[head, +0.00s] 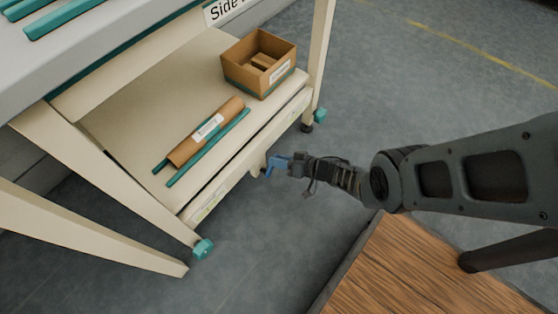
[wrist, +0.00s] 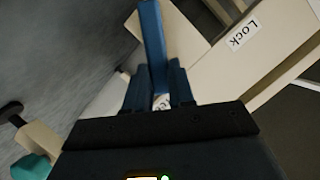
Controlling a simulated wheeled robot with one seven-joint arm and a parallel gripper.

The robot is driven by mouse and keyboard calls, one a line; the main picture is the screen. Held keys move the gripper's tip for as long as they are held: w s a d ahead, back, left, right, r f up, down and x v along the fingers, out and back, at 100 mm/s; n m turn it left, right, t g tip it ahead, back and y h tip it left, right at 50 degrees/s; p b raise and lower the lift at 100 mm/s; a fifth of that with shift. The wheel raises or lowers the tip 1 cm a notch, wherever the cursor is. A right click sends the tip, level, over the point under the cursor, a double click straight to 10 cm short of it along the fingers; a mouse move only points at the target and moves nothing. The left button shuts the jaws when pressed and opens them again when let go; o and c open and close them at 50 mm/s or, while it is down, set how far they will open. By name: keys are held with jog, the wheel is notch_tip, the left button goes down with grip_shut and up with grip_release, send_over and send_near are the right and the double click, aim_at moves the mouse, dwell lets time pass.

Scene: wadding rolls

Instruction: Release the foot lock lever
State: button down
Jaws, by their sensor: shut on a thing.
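The foot lock lever (wrist: 153,40) shows as a blue bar running up the wrist view. My gripper (wrist: 160,88) has its two blue fingers on either side of the bar's lower part, shut on it. In the head view my gripper (head: 274,163) is at the lower front edge of the cream cart (head: 123,132), where fingers and lever cannot be told apart. A "Lock" label (wrist: 243,33) is on a cream rail to the right of the lever. A white label (wrist: 161,102) shows partly between the fingers; most of its text is hidden.
The cart's lower shelf holds a cardboard box (head: 259,64), a brown roll (head: 206,132) and teal bars (head: 208,148). Teal feet (head: 203,249) are at its legs. A wooden surface (head: 405,270) is at the lower right. Grey floor (head: 255,235) lies open between.

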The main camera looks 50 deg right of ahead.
dwell(0.3)
jog(key=c, duration=1)
grip_release()
jog(key=shift+o, duration=0.2)
jog(key=p+v, duration=0.4)
jog(key=v, duration=0.3)
jog(key=shift+s, duration=0.35)
